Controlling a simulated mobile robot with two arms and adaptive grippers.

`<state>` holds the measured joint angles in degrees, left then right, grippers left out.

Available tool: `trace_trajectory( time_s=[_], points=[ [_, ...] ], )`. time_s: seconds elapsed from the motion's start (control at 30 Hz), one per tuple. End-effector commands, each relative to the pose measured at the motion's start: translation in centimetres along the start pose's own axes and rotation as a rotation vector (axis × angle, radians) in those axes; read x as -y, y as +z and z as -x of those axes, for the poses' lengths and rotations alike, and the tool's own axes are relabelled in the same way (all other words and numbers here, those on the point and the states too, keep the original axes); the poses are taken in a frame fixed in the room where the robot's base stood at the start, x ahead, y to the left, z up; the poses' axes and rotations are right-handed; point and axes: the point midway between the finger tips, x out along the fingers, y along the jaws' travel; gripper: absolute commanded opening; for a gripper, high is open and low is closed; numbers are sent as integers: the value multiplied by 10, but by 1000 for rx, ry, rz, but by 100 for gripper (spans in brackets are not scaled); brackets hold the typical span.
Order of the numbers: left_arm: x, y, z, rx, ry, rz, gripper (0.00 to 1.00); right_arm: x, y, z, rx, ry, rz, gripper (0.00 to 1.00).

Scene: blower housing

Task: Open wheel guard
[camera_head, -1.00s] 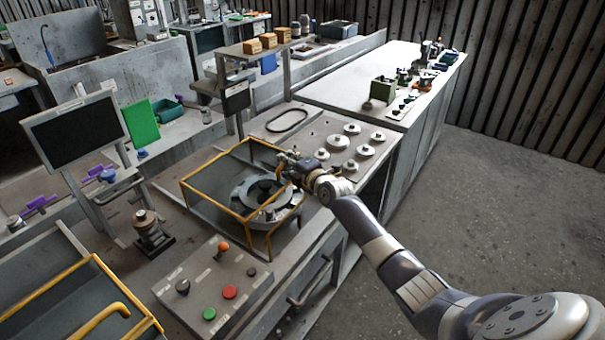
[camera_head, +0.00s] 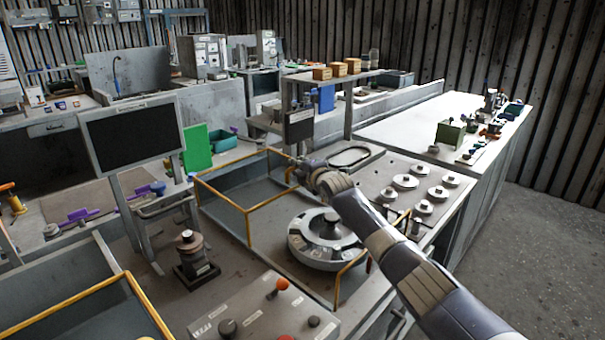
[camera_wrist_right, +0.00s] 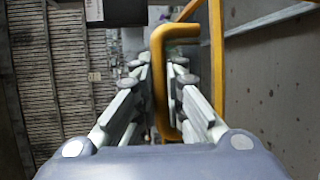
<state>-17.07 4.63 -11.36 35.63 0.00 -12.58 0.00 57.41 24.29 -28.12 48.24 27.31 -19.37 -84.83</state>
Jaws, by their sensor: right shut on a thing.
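The wheel guard (camera_head: 222,197) is a yellow-edged frame on the bench in the head view. The grey wheel (camera_head: 325,240) is in plain view to the right of the frame's left part. My right gripper (camera_head: 297,166) is at the frame's far side, beyond the wheel, and its fingers are small and partly hidden there. In the right wrist view, my right gripper (camera_wrist_right: 163,85) is shut on the guard's yellow looped handle (camera_wrist_right: 160,100), which passes between the fingers. My left gripper is not in view.
A control box (camera_head: 265,312) with knobs and buttons stands in front of the guard. A monitor (camera_head: 130,135) and a small motor-like part (camera_head: 193,255) stand to the left. Several round discs (camera_head: 422,206) lie on the plate at right. The floor (camera_head: 540,235) at right is clear.

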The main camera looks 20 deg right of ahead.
Motion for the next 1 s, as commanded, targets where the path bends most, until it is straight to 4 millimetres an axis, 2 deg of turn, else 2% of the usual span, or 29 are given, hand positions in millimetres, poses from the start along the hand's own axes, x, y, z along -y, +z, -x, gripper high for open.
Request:
trace_trajectory(
  time_s=[0.37, 0.4, 0.43, 0.83, 1.0],
  points=[
    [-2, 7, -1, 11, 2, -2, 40, -3, -2, -1, -3, 5, -1, 0],
    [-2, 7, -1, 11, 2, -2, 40, -4, -2, -1, -3, 6, -1, 17],
    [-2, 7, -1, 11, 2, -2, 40, -4, -2, -1, -3, 6, -1, 20],
    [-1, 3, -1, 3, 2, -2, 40, -1, -1, 1, -2, 2, 0, 20],
    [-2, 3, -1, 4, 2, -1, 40, -1, -1, 9, -4, 2, 0, 20]
  ],
)
